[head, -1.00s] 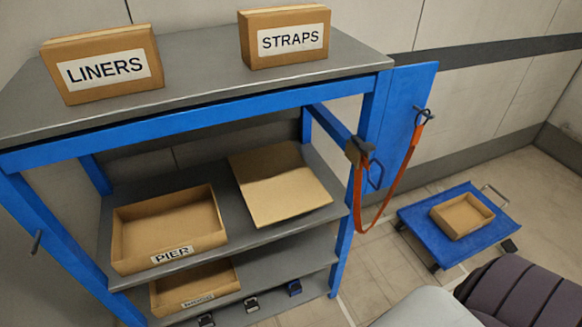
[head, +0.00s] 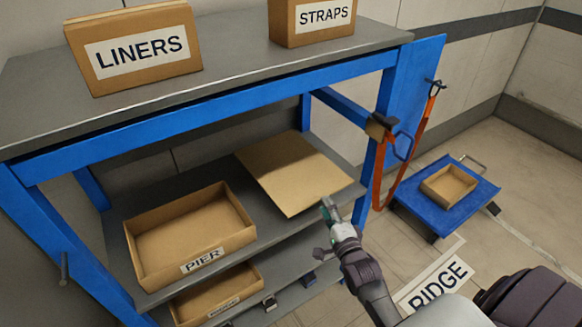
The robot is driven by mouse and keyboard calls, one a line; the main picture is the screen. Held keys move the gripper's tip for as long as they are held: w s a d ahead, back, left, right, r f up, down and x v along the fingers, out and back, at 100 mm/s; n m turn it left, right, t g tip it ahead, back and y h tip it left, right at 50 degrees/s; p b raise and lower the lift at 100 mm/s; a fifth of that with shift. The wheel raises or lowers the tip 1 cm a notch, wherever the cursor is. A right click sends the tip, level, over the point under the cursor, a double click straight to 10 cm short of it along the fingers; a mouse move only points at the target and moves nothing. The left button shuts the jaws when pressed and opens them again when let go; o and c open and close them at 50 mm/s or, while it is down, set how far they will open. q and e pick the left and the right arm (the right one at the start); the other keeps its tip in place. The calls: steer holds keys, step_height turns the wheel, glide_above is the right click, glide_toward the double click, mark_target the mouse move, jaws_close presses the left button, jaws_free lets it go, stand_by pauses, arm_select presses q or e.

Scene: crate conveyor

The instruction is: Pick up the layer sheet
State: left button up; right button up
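The layer sheet (head: 293,172), a flat tan cardboard sheet, lies on the middle grey shelf of the blue-framed rack, right of the PIER tray. Its front right corner reaches the shelf's front edge. My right gripper (head: 323,230) is just in front of that corner, with its fingers spread, one high and one low. It looks open and empty; whether a finger touches the sheet I cannot tell. My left gripper is not in view.
The PIER tray (head: 190,235) stands left of the sheet, and another tray (head: 216,292) is on the shelf below. A blue rack post (head: 374,165) with an orange strap (head: 406,150) rises on the right. A blue cart (head: 447,196) stands beyond on the floor.

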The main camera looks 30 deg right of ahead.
mark_target(317, 190)
steer(key=w, duration=0.4)
steer(key=w+d, duration=0.1)
steer(key=w, duration=0.2)
steer(key=shift+r, duration=0.15)
jaws_close()
